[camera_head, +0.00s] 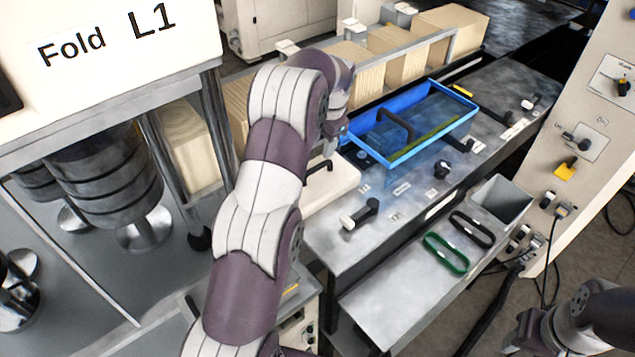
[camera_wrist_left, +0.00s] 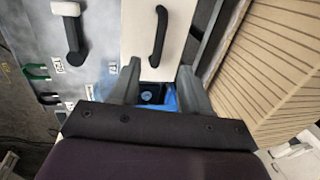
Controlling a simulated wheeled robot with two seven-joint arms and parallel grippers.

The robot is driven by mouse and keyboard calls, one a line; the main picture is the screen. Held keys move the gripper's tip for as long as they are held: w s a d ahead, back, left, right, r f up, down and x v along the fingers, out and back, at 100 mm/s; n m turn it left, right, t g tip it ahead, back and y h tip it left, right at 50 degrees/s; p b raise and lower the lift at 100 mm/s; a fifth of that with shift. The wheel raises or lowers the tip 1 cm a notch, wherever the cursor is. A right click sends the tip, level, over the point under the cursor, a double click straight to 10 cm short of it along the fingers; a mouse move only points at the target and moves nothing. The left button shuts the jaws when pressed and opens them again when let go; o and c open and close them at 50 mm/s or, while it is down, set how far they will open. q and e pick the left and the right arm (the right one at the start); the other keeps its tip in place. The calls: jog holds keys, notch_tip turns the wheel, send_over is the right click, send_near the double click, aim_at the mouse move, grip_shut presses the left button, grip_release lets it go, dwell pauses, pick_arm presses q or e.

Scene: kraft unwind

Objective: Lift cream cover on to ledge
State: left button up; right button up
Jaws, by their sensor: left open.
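The cream cover (camera_head: 343,183) lies on the grey machine top beside the blue-framed box, partly hidden behind my left arm. Its black bar handle (camera_head: 318,170) stands up from it. The cover (camera_wrist_left: 135,35) and handle (camera_wrist_left: 160,28) also show in the left wrist view. My left gripper (camera_head: 334,142) is above the cover's far end. In the left wrist view its open, empty fingers (camera_wrist_left: 159,66) are apart, with the handle ahead of them, not between them. My right gripper (camera_head: 527,328) is low at the right; its fingers are unclear. I cannot tell which surface is the ledge.
The blue-framed box (camera_head: 447,133) with a black handle stands right of the cover. A lever (camera_head: 361,213) stands in front. Green (camera_head: 446,252) and black (camera_head: 472,228) loops lie on the lower shelf. A metal rail (camera_head: 400,50) and kraft stacks (camera_head: 405,64) run behind.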

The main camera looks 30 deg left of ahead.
aim_at(317, 167)
pick_arm(q)
jog(key=f, duration=0.1)
jog(key=a+f, duration=0.2)
jog(key=f, duration=0.1)
jog(key=shift+w, duration=0.2)
jog(key=f+p, duration=0.1)
jog(key=d+p, duration=0.1)
jog(key=p, duration=0.1)
jog(key=shift+s+f, duration=0.25)
jog(key=shift+f, duration=0.1)
notch_tip(317, 167, down, 2)
jog(key=shift+d+f+p, duration=0.1)
jog(key=shift+f+p, duration=0.05)
jog(key=shift+p, duration=0.15)
jog(key=shift+w+a+f, duration=0.1)
jog(key=shift+a+f, duration=0.2)
jog(key=shift+a, duration=0.3)
jog(key=c, duration=0.8)
jog(key=shift+d+r, duration=0.2)
jog(key=shift+d, duration=0.2)
grip_shut()
jog(key=shift+a, duration=0.1)
pick_arm(e)
jog(key=shift+r, duration=0.8)
